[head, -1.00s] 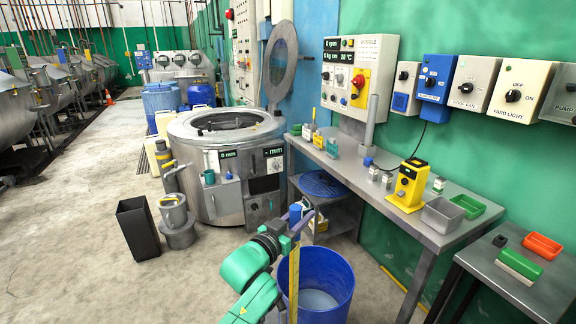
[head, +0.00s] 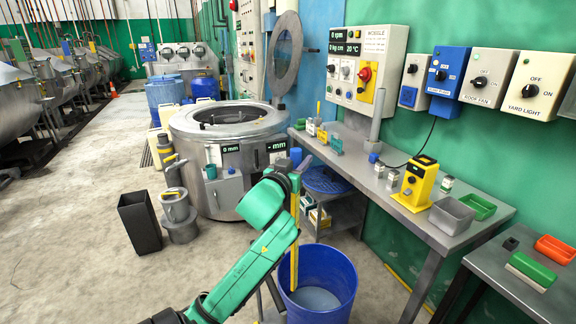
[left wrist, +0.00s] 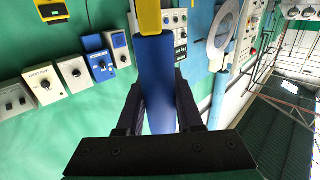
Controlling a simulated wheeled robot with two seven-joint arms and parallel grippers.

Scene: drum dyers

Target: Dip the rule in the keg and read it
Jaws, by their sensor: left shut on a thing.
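The rule is a long flat yellow strip (head: 294,245) with a blue handle (head: 296,157). My left gripper (head: 291,172) is shut on the blue handle. The left wrist view shows the handle (left wrist: 156,80) between the dark fingers, with part of the yellow strip (left wrist: 149,15) beyond. The rule hangs nearly upright. The keg is an open blue tub (head: 341,270) on the floor with pale liquid (head: 316,298) low inside. The rule's lower end overlaps the left inside of the keg; I cannot tell whether it touches the liquid. My right gripper is not in view.
A steel bench (head: 440,235) with a yellow device (head: 416,185) and small bottles runs along the right. A large round steel vat (head: 228,125) stands behind. A black bin (head: 139,222) and a grey bucket (head: 175,205) stand left.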

